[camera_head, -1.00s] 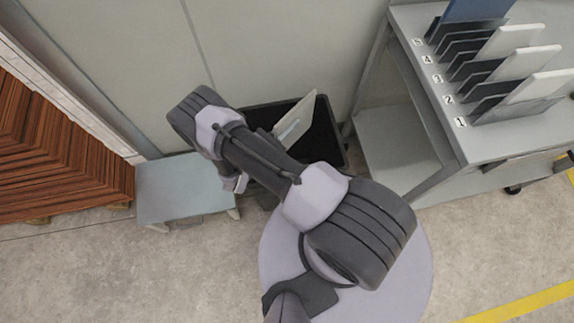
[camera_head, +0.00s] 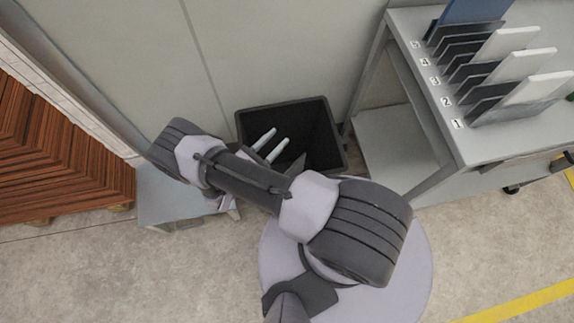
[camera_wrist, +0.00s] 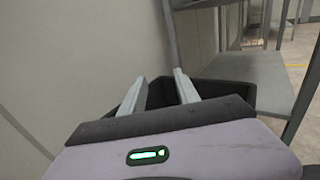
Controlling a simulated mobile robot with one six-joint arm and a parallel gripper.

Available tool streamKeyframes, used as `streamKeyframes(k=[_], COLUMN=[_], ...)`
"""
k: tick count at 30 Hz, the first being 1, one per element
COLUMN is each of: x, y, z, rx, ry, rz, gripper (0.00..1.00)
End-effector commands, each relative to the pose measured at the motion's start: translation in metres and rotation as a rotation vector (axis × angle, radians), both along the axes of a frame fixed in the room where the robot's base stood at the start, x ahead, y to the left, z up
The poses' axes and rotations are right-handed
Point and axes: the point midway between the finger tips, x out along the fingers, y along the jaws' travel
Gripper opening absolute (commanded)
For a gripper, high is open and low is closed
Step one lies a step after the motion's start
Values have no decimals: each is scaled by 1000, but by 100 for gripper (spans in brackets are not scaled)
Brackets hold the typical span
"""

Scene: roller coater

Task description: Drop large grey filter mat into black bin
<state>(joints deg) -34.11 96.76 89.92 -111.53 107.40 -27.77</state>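The black bin (camera_head: 323,121) stands on the floor against the wall. My gripper (camera_head: 273,136) is over the left part of the bin, its two pale fingers apart with nothing between them. In the wrist view my gripper (camera_wrist: 159,76) also shows open, with the bin (camera_wrist: 238,88) beyond and below the fingertips. I cannot clearly make out the grey filter mat now. The bin's inside is dark, and my arm hides its near left part.
A grey step stool (camera_head: 165,195) stands left of the bin, partly behind my arm. At right a grey table (camera_head: 425,105) carries a numbered rack of dark and white panels. Brown stacked sheets (camera_head: 60,160) are at far left.

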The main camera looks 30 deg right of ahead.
Motion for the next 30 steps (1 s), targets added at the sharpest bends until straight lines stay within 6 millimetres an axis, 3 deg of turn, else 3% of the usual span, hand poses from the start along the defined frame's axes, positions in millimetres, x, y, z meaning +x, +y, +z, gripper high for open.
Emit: streamKeyframes(k=[3,6,12,26,28,30], x=[-13,-25,-37,-40,-37,-28], y=[39,65,97,101,102,106], z=[3,2,0,0,6,30], rx=[1,1,1,0,18,86], ry=[-3,-3,-2,-1,-9,-42], rz=[7,4,1,-2,-21,-97], gripper=[38,38,38,38,38,38])
